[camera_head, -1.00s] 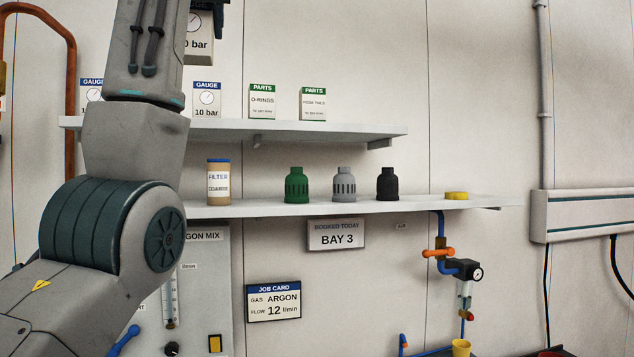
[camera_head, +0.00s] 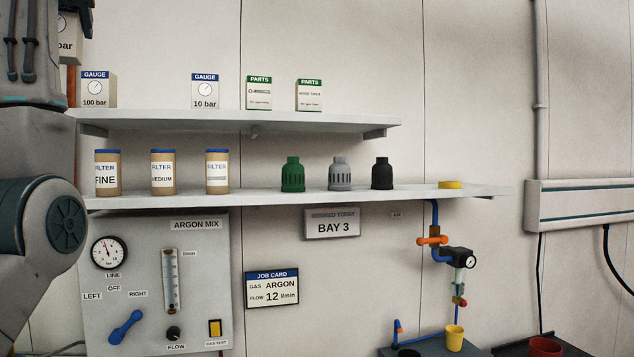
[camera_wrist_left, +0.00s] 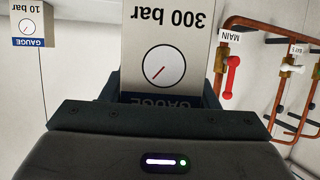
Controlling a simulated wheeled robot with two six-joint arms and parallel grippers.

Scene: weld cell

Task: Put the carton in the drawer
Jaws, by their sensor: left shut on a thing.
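A white gauge carton with a blue band, marked 300 bar (camera_wrist_left: 170,50), is held between the fingers of my left gripper (camera_wrist_left: 162,92) in the left wrist view, where it appears upside down. In the head view only part of this carton (camera_head: 70,42) shows at the upper left, beside my arm and in front of the wall, higher than the upper shelf. My left gripper (camera_head: 76,5) is mostly cut off by the top edge there. My right gripper is not in view. No drawer shows in either view.
The upper shelf (camera_head: 300,129) bears other gauge and parts cartons. The lower shelf (camera_head: 420,193) bears filter cans, several caps and a yellow roll. A panel (camera_head: 205,290) with a blue lever is below. Copper pipes with a red valve handle (camera_wrist_left: 232,75) show in the wrist view.

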